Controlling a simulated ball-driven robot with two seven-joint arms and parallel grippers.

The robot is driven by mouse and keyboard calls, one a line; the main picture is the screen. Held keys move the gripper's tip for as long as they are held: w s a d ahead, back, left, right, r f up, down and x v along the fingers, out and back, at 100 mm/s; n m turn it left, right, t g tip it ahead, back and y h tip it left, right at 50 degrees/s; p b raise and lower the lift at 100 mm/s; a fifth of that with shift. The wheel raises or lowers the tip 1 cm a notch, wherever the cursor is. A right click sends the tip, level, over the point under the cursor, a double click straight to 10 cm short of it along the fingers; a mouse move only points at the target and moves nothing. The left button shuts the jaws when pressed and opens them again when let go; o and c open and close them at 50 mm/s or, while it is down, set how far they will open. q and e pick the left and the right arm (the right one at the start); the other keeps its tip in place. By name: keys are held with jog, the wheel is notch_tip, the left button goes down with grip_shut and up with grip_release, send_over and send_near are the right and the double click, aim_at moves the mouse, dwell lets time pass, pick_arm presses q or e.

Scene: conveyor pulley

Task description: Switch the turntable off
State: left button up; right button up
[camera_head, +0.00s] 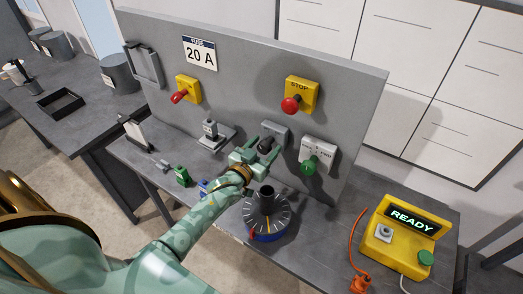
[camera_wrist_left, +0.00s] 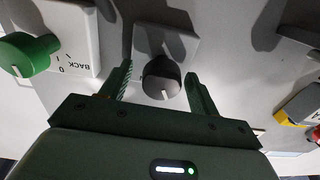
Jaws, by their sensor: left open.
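A round disc with a graduated dark top and blue side, which looks like the turntable (camera_head: 267,226), stands on the bench with a dark post at its centre. A black knob (camera_head: 266,144) on a grey plate is mounted on the upright panel behind it. My left gripper (camera_head: 259,151) is open at this knob. In the left wrist view the knob (camera_wrist_left: 161,78) with its white pointer line sits between the open fingers (camera_wrist_left: 159,71), with gaps visible on both sides. The knob's plate shows no readable label. My right gripper is not in view.
Beside the black knob is a green knob (camera_head: 310,165) on a white plate. Above are a red STOP button (camera_head: 291,104) and a red handle (camera_head: 180,96) on yellow plates. A yellow READY console (camera_head: 396,241) stands at right. Small blocks (camera_head: 182,176) lie near my arm.

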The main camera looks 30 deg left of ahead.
aim_at(262, 149)
pick_arm(q)
jog(key=o, duration=0.7)
jog(key=shift+s+a+r+p, duration=0.1)
jog(key=shift+s+p, duration=1.6)
jog(key=shift+s, duration=1.8)
